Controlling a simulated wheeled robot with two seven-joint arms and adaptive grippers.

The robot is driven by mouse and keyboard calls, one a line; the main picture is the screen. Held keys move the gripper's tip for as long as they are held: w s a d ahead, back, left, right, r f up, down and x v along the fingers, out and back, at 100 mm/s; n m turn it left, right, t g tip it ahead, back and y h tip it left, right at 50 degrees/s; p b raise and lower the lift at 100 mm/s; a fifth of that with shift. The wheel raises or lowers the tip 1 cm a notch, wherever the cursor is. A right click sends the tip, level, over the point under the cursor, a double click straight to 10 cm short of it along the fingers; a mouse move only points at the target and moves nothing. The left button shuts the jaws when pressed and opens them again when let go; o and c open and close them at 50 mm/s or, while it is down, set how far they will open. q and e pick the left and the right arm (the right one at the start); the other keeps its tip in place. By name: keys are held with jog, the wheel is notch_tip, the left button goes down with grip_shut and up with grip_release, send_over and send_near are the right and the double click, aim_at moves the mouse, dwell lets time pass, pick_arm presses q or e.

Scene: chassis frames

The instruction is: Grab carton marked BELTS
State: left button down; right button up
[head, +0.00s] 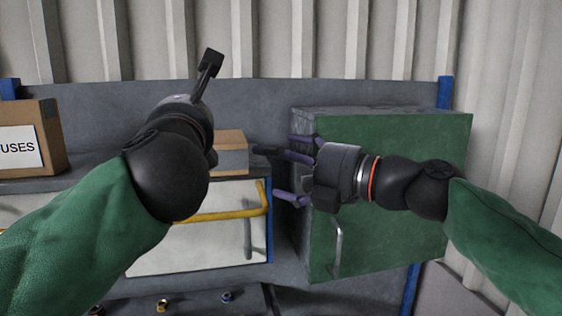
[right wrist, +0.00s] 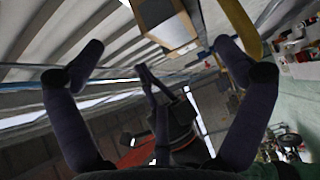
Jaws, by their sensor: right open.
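A brown carton (head: 232,152) stands on the shelf, partly behind my left wrist in the head view. Its label cannot be read there. A carton with a pale label (right wrist: 165,22) shows at the top of the right wrist view, beyond the fingertips; its lettering is not legible. No carton readably marked BELTS shows. My right gripper (head: 272,172) is open and empty, pointing left, to the right of the partly hidden carton and apart from it. Its spread purple fingers also show in the right wrist view (right wrist: 158,50). My left gripper (head: 211,62) points up; its jaws are unclear.
A larger carton (head: 30,138), its label ending in "USES", stands at far left. A green-fronted cabinet (head: 390,200) stands behind and below my right gripper. A yellow handle bar (head: 220,215) crosses a pale panel below the shelf. Small fittings (head: 163,305) lie lower down.

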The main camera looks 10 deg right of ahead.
aim_at(236, 155)
jog(key=x, duration=1.2)
jog(key=c, duration=1.4)
jog(key=shift+c, duration=0.3)
pick_arm(q)
jog(key=shift+r, duration=0.6)
jog(key=shift+s, duration=0.1)
pick_arm(e)
jog(key=shift+f, duration=0.1)
pick_arm(q)
jog(key=s+f, duration=0.1)
jog(key=s, duration=1)
jog(key=shift+s+f, duration=0.4)
